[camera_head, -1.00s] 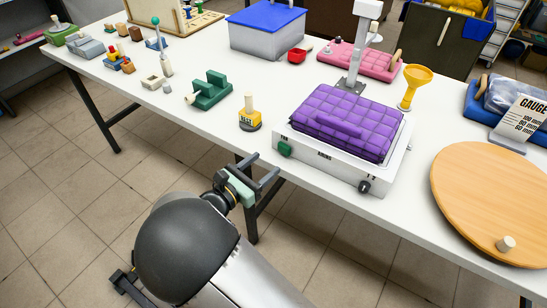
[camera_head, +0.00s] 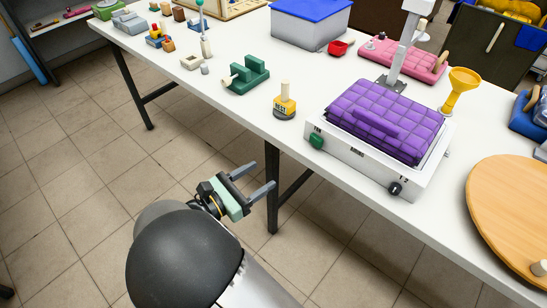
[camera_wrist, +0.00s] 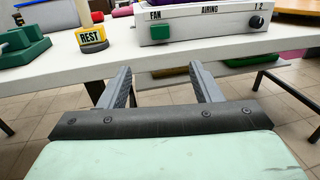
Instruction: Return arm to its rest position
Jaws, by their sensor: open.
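My gripper (camera_head: 254,180) is open and empty. It hangs in front of the table's near edge, over the tiled floor, apart from everything. In the wrist view its two grey fingers (camera_wrist: 160,84) stand apart with nothing between them, pointing toward the table edge. A yellow and black block labelled REST (camera_head: 285,107) with a pale peg stands on the table beyond the gripper; it also shows at upper left in the wrist view (camera_wrist: 91,38). A purple quilted comforter (camera_head: 385,118) lies on a white fan unit (camera_head: 365,161), to the right of the block.
The white table (camera_head: 240,113) runs across the view, with a dark leg (camera_head: 273,185) near my gripper. Green blocks (camera_head: 246,75), a yellow funnel (camera_head: 459,88), a blue-lidded box (camera_head: 310,25) and a round wooden board (camera_head: 510,210) stand on it. Open floor lies left.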

